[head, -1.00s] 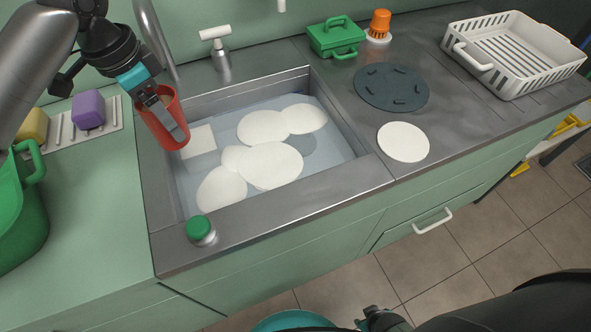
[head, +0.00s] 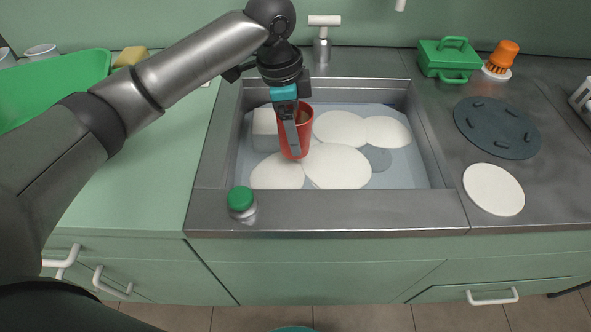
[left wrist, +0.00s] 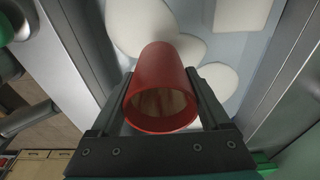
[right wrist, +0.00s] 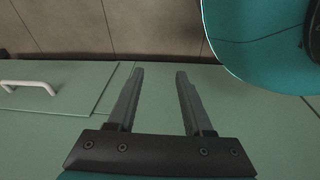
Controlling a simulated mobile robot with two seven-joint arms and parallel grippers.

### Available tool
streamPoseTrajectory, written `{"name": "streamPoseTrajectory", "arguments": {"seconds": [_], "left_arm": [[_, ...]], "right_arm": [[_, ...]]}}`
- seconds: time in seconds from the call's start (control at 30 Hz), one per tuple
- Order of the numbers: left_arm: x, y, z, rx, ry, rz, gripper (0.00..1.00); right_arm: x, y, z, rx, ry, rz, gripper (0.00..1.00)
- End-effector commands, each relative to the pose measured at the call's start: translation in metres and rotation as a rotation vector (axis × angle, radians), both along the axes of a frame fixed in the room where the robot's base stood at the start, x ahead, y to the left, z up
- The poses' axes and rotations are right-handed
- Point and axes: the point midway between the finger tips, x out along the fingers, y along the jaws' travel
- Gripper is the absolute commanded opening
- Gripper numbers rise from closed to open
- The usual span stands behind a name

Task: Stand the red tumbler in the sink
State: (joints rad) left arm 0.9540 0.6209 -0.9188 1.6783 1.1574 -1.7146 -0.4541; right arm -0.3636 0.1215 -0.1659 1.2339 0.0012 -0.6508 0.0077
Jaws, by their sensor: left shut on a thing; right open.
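The red tumbler (head: 303,140) is in my left gripper (head: 291,136), over the left part of the sink (head: 330,208) in the head view. It looks close to upright, mouth up. In the left wrist view the tumbler (left wrist: 161,88) sits between the two fingers, its open mouth facing the camera. White foam patches (head: 338,165) lie in the sink below it. Whether the tumbler's base touches the sink floor cannot be told. My right gripper (right wrist: 158,105) is open and empty in the right wrist view, before the green cabinet fronts.
A green-capped jar (head: 241,204) stands on the sink's front left rim. A tap (head: 323,40) is behind the sink. A dark round mat (head: 497,127), a white disc (head: 493,189), a green box (head: 448,60) and an orange brush (head: 502,58) are to the right.

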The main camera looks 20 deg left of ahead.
Motion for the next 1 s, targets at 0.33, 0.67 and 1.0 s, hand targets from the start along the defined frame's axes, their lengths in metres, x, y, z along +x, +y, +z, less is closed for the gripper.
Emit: {"name": "streamPoseTrajectory", "arguments": {"seconds": [0.33, 0.67, 1.0], "left_arm": [[0.000, 0.000, -0.047, 0.001, 0.001, 0.000, 0.25], [0.000, 0.000, -0.082, 0.001, 0.000, 0.000, 0.25], [-0.001, 0.000, -0.104, 0.001, 0.002, 0.000, 0.25]], "right_arm": [[0.021, 0.018, 0.028, 0.020, -0.005, -0.003, 0.51], [0.036, 0.027, 0.059, 0.032, -0.023, -0.005, 0.51], [0.046, 0.029, 0.077, 0.037, -0.049, -0.007, 0.51]]}}
